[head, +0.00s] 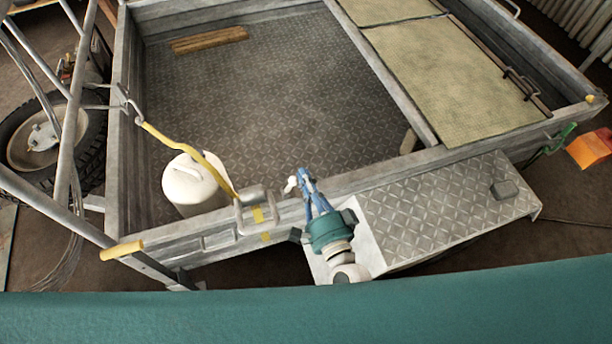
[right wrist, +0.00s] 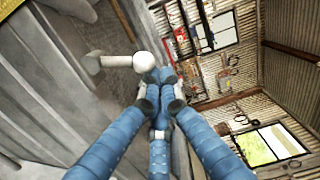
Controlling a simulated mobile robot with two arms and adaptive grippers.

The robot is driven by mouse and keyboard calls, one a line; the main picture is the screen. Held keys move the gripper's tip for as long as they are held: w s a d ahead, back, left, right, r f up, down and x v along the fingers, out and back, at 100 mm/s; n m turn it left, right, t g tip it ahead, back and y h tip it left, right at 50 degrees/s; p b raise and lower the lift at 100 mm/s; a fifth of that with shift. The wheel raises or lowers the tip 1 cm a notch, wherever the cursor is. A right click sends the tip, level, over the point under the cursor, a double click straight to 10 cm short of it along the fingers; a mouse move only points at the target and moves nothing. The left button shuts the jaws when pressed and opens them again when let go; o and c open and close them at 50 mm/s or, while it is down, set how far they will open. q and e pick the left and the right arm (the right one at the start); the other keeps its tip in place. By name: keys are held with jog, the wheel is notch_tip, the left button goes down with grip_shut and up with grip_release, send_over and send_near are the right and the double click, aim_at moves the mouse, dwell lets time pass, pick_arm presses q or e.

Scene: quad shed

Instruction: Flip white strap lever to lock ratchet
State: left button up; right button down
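The ratchet (head: 243,214), a grey metal frame with yellow strap, sits on the trailer's near rail in the head view. A yellow strap (head: 178,142) runs from it up left to a hook. The white lever knob (head: 291,184) shows right of the ratchet, beside my fingertips. In the right wrist view the white knob (right wrist: 147,61) is on a short pale stem pointing left, just beyond the fingertips. My right gripper (head: 304,178) has its blue fingers drawn together, with tips close to the knob; whether they touch it is unclear. My left gripper is out of view.
A white jug (head: 190,183) stands in the trailer bed behind the ratchet. A checker-plate fender (head: 440,205) lies right of my right gripper. A wooden plank (head: 209,39) lies at the far left of the bed. The middle of the bed is clear.

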aim_at(291, 182)
jog(key=shift+r, duration=0.1)
jog(key=n+p, duration=0.1)
jog(key=a+r+n+p, duration=0.1)
jog(key=shift+s+a+r+n+p, duration=0.2)
jog(key=shift+a+n+p, duration=0.1)
jog(key=shift+n+p, duration=0.1)
jog(key=n, duration=0.1)
jog(key=a+p, duration=0.1)
jog(key=n, duration=0.1)
jog(key=shift+s+a+r+n, duration=0.25)
jog(key=shift+a+n, duration=0.05)
jog(key=shift+a+n+p, duration=0.3)
jog(key=shift+n+p, duration=0.1)
jog(key=shift+f, duration=0.1)
jog(key=shift+w+r, duration=0.1)
jog(key=shift+r, duration=0.1)
jog(key=shift+w+d+r+p, duration=0.1)
jog(key=shift+d+r+p, duration=0.45)
jog(key=shift+d+r, duration=0.25)
jog(key=b+v, duration=0.1)
jog(key=v, duration=0.6)
jog(key=shift+r, duration=0.4)
